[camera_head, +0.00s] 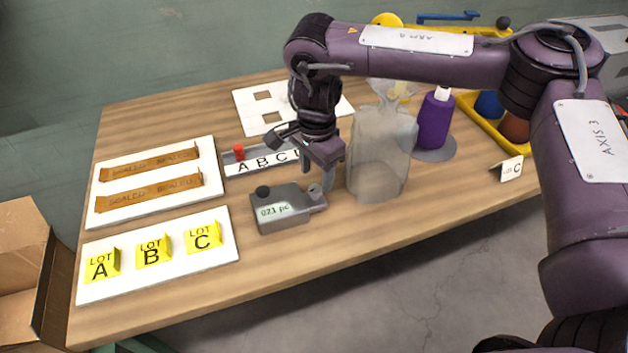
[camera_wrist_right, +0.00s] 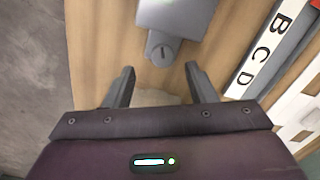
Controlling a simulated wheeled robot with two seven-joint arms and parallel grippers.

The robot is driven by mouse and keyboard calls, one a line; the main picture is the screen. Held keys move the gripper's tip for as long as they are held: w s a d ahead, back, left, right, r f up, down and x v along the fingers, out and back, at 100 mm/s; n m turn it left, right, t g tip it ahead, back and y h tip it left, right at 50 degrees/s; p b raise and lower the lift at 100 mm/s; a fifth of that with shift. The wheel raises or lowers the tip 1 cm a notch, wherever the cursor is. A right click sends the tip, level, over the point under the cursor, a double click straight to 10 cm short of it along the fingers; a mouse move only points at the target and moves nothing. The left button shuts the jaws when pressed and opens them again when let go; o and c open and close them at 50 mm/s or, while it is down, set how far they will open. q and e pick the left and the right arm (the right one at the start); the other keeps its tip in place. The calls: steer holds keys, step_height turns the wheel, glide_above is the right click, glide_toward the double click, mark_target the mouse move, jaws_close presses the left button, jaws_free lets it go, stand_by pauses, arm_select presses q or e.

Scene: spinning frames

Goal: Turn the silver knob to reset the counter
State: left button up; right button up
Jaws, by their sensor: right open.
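A grey counter box (camera_head: 283,212) with a display reading "021 pc" stands near the middle of the table. The silver knob (camera_head: 315,191) is on a small tab at its right end. It also shows in the right wrist view (camera_wrist_right: 161,50), round with a dark slot line. My right gripper (camera_head: 322,175) is above and just behind the knob. In the wrist view my right gripper (camera_wrist_right: 160,70) is open and empty, its fingers apart on either side of the knob's line, with the knob just beyond the tips. My left gripper is out of view.
A translucent bag (camera_head: 378,165) stands close right of the counter. A lettered strip (camera_head: 235,167) with a red piece lies behind it. A white board with yellow lot cards (camera_head: 215,258) is at left, and a purple spool (camera_head: 434,125) behind right. The front table edge is clear.

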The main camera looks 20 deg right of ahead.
mark_target(315, 189)
step_height(315, 189, down, 3)
steer(key=shift+w, duration=0.15)
steer(key=shift+f, duration=0.75)
steer(key=c, duration=1)
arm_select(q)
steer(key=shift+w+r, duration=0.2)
